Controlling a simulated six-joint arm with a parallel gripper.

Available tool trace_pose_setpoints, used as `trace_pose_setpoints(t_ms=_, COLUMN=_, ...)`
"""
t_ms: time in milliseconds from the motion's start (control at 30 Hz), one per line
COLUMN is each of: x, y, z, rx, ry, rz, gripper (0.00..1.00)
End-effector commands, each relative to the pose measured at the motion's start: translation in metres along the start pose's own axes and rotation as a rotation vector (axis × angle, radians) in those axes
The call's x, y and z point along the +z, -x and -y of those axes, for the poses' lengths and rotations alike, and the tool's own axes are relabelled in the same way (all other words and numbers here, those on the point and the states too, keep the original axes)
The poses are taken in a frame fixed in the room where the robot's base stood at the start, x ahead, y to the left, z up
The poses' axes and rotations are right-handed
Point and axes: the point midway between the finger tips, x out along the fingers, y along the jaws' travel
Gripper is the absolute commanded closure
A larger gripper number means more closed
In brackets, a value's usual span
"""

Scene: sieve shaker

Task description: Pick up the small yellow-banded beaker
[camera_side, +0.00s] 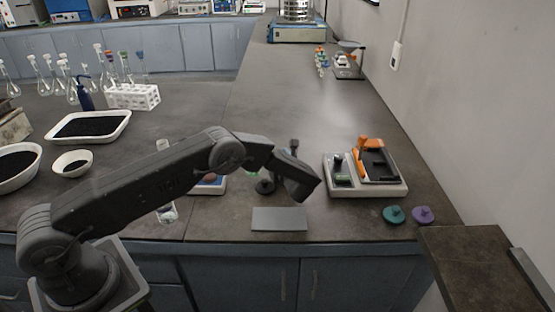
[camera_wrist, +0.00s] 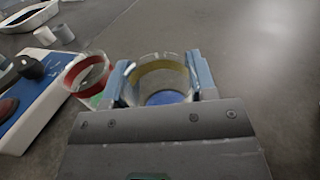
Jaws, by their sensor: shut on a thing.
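The small yellow-banded beaker (camera_wrist: 163,75) is clear glass with a yellow band below its rim. It shows in the wrist view between the two blue-grey fingers of my gripper (camera_wrist: 163,86). The fingers are shut on its sides, and blue shows at its bottom. In the side view my gripper (camera_side: 285,160) is over the bench behind my wrist, and the beaker cannot be made out there.
A red-banded beaker (camera_wrist: 88,80) stands close to the left finger. A blue and white device (camera_wrist: 35,95) is further left. In the side view, a grey plate (camera_side: 279,219) lies near the front edge, and a white device with an orange part (camera_side: 372,144) stands right. Bench to the wrist view's right is clear.

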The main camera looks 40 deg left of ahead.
Motion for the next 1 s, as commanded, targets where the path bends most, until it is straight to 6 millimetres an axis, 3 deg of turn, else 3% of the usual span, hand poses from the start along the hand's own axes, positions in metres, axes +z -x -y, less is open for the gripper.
trace_pose_setpoints(t_ms=1000, x=0.086, y=0.0, z=0.0, rx=0.001, ry=0.001, rz=0.0, gripper=0.73)
